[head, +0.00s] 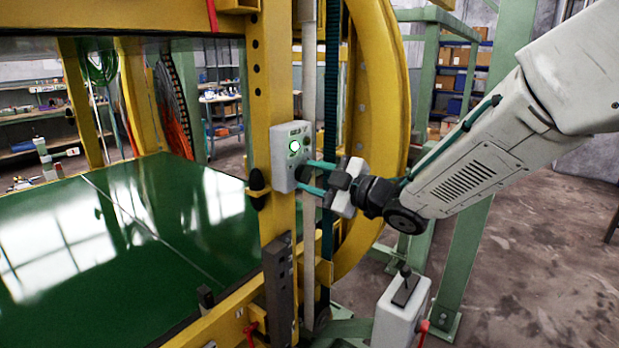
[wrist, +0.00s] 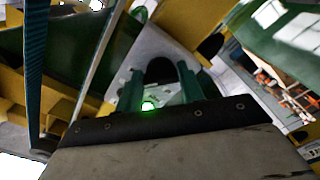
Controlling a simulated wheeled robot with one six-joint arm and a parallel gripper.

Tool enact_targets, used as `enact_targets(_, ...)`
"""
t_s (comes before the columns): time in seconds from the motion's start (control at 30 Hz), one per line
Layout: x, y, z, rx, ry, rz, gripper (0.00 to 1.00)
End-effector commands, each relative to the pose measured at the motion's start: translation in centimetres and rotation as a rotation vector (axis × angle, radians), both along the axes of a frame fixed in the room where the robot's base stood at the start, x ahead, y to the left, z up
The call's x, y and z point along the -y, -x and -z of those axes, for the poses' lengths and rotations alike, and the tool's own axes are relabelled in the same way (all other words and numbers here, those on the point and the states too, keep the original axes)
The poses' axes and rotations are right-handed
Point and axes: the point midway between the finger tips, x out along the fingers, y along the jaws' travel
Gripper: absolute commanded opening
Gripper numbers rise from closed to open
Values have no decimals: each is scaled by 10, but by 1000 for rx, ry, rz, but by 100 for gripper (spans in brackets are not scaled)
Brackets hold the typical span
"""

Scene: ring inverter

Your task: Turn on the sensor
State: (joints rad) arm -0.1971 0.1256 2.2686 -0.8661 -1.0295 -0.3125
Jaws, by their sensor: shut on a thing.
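The sensor is a light grey box (head: 284,160) fixed to the yellow upright post. A round green light (head: 294,146) glows on its face; a green glow also shows in the wrist view (wrist: 148,105). A dark knob (wrist: 160,68) sticks out of the box below the light. My gripper (head: 305,176) reaches in from the right, its two teal fingers at the lower part of the box face. In the wrist view, my gripper (wrist: 160,88) has one finger on each side of the knob and is shut on it. The knob's exact angle is hard to tell.
A big yellow ring (head: 385,110) stands right behind the post. A glossy green panel (head: 110,240) fills the left. A grey control box with a lever (head: 402,310) stands below my arm. Green frame posts (head: 480,190) stand at the right, with open floor (head: 550,230) beyond.

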Motion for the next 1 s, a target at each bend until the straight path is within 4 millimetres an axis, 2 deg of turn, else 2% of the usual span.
enact_targets(0.03,0,0,-1,0,-2,1,15)
enact_targets(0.07,1,0,-1,0,-2,1,46)
enact_targets(0.1,1,0,-1,0,-2,1,58)
enact_targets(0.13,0,0,-1,0,-2,1,60)
enact_targets(0.47,4,2,-1,2,-1,1,60)
enact_targets(0.8,47,34,-1,3,0,4,60)
enact_targets(1.0,61,46,-1,1,-1,3,60)
